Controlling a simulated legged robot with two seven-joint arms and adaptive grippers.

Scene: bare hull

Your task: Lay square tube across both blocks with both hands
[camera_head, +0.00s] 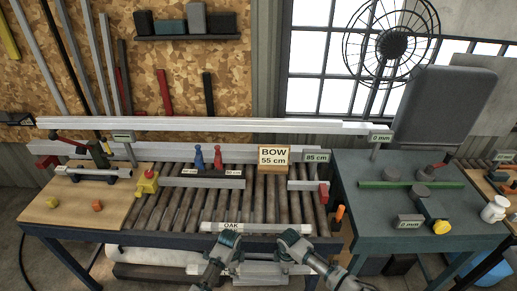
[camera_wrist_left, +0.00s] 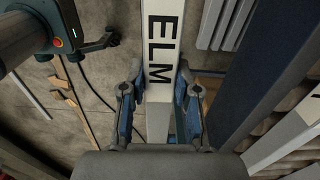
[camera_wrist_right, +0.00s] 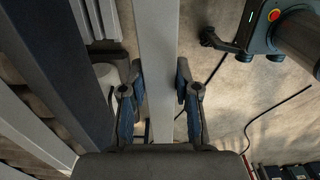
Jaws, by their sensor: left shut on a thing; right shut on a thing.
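In the left wrist view my left gripper (camera_wrist_left: 159,105) is shut on a pale square tube (camera_wrist_left: 160,70), its fingers on either side. Black letters ELM are on the tube's upper face. In the right wrist view my right gripper (camera_wrist_right: 160,100) is shut on a pale tube (camera_wrist_right: 157,50) that runs straight between its fingers. In both wrist views the tube is over the floor, beside a dark table edge. In the head view my arms come in at the bottom and largely hide the fingers. I cannot tell which things are the two blocks.
A roller table (camera_head: 190,208) lies ahead, with a bar marked OAK (camera_head: 262,228) near its front edge. A sign reading BOW 55 cm (camera_head: 273,158) stands behind. A long white beam (camera_head: 220,124) spans the back. A wooden bench (camera_head: 115,212) and dark table (camera_head: 375,220) flank the rollers.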

